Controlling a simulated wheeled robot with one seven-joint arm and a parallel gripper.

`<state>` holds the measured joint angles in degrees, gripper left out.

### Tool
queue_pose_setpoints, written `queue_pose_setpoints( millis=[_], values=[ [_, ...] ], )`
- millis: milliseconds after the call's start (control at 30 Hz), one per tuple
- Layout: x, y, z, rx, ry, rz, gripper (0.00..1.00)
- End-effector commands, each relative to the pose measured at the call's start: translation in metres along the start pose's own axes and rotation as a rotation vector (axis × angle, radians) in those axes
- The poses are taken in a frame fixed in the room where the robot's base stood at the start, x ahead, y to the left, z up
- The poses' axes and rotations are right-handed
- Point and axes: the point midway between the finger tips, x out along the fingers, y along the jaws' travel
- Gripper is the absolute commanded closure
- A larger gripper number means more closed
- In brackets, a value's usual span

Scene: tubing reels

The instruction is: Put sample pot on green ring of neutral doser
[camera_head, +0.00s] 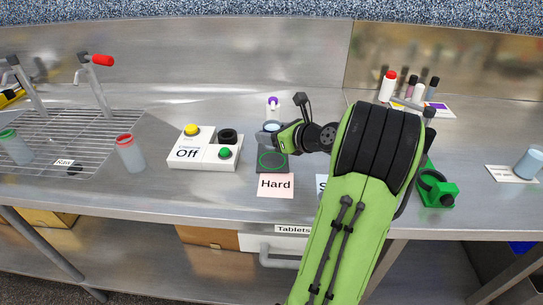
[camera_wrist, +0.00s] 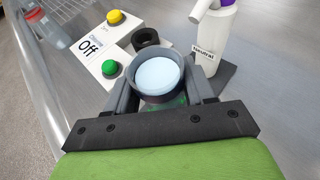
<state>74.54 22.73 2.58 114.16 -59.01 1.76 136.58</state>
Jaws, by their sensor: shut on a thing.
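My gripper (camera_wrist: 160,82) is shut on the sample pot (camera_wrist: 158,75), a dark-rimmed round pot with a pale blue-white top, held upright between the two fingers. Some green shows below the pot in the wrist view, partly hidden by pot and fingers. The neutral doser (camera_wrist: 210,38), a white bottle labelled Neutral with a purple part, stands just beyond the pot. I cannot tell the pot's exact height above the base.
A white control box (camera_head: 205,148) reading Off, with yellow and green buttons, stands to the left. A pink Hard card (camera_head: 275,185) lies in front of the base. A red-capped pot (camera_head: 130,153) is further left by the sink grid. A green holder (camera_head: 436,188) stands right of my arm.

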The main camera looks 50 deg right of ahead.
Motion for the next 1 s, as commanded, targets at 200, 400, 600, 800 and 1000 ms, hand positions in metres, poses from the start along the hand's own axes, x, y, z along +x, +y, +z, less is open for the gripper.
queue_pose_setpoints(
  millis=[200, 400, 600, 800, 1000],
  values=[
    [0.019, 0.0, -0.047, 0.004, 0.002, 0.002, 0.77],
    [0.019, 0.0, -0.047, 0.001, 0.001, 0.001, 0.77],
    [0.021, 0.0, -0.05, 0.001, 0.001, 0.001, 0.77],
    [0.02, 0.0, -0.05, 0.001, 0.001, 0.001, 0.21],
    [0.02, 0.0, -0.049, 0.001, 0.001, 0.001, 0.21]
  ],
)
